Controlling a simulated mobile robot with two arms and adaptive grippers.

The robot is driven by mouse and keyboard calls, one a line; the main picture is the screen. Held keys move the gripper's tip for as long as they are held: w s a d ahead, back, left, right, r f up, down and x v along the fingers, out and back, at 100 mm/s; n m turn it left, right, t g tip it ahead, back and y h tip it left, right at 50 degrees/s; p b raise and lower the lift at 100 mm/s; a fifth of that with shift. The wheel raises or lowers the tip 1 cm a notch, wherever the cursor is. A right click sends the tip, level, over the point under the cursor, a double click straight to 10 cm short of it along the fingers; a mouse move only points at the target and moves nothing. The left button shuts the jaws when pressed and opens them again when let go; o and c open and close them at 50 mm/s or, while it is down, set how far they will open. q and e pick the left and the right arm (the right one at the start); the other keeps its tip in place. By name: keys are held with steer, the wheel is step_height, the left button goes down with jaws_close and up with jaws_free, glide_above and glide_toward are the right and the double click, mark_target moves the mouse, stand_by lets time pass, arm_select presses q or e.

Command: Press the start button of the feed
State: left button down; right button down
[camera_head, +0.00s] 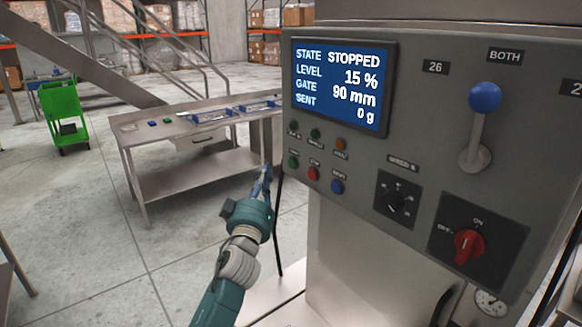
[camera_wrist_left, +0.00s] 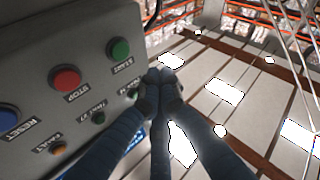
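The feed's control panel (camera_head: 400,75) fills the right of the head view, and its screen (camera_head: 338,84) reads STATE STOPPED. The green start button (camera_head: 294,162) is at the left end of the lower button row. It also shows in the left wrist view (camera_wrist_left: 120,49), labelled START. My left gripper (camera_head: 265,172) is just left of this button in the head view. In the left wrist view its fingers (camera_wrist_left: 162,78) are together with nothing seen between them, right of and slightly below the button. A gap shows between tips and button. My right gripper is not in view.
The red stop button (camera_head: 313,173) and blue reset button (camera_head: 337,186) sit beside the start button, with small lamps (camera_head: 315,133) above. A speed knob (camera_head: 395,201), red switch (camera_head: 468,245) and blue-knobbed lever (camera_head: 480,125) are farther right. A steel table (camera_head: 190,170) stands behind.

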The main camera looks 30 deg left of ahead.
mark_target(292, 164)
arm_select(q)
steer(key=w, duration=0.1)
steer(key=w+d+b, duration=0.1)
steer(key=w, duration=0.1)
steer(key=w+d, duration=0.1)
steer(key=shift+w+b, duration=0.35)
stand_by(0.9)
steer(key=shift+w, duration=0.1)
steer(key=shift+w+d, duration=0.15)
steer(key=shift+w, duration=0.15)
steer(key=shift+w+d+b, duration=0.15)
steer(key=shift+w+b, duration=0.2)
steer(key=shift+b, duration=0.2)
stand_by(0.7)
stand_by(0.4)
steer(key=shift+s+a+p, duration=0.3)
steer(key=shift+s, duration=0.45)
